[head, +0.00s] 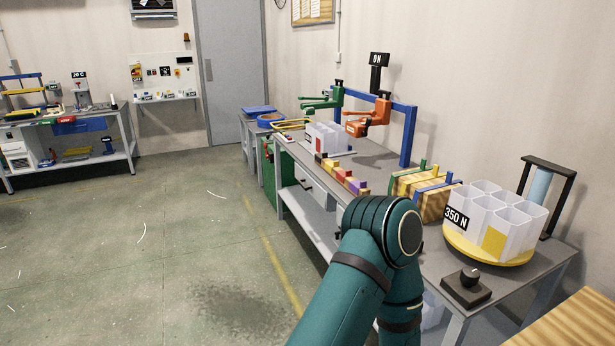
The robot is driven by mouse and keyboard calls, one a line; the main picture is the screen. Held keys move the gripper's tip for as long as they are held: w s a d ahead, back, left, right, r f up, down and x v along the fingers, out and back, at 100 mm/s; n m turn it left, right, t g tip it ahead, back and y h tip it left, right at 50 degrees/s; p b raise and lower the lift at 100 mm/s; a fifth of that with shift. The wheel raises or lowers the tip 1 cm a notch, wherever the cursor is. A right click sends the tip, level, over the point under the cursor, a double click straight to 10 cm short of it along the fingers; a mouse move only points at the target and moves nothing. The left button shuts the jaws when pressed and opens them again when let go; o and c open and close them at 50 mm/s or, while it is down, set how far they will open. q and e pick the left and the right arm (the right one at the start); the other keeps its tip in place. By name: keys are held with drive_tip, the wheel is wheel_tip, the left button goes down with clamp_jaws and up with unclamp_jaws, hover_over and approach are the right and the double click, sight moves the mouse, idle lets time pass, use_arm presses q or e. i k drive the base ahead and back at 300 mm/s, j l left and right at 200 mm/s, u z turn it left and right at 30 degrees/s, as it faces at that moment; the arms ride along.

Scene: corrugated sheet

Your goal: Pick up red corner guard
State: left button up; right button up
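I cannot make out a red corner guard for certain. Small red pieces show in the row of coloured pieces (341,174) along the front of the right-hand workbench (385,190), too small to identify. Another red item (66,119) lies at the front edge of the far-left bench (125,118). A teal arm of mine rises from the bottom edge in front of the right-hand workbench and bends at a rounded joint; it hides part of the bench. Neither of my grippers shows.
A yellow turntable (470,247) carries white bins (510,228) marked 350 N. A black knob box (466,288) sits at the bench's near edge. Striped wooden blocks (432,204) stand behind my arm. A wooden surface (580,325) fills the lower right corner. The floor (130,240) at left is open.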

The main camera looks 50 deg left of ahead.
sight(340, 174)
drive_tip(key=u, duration=1.55)
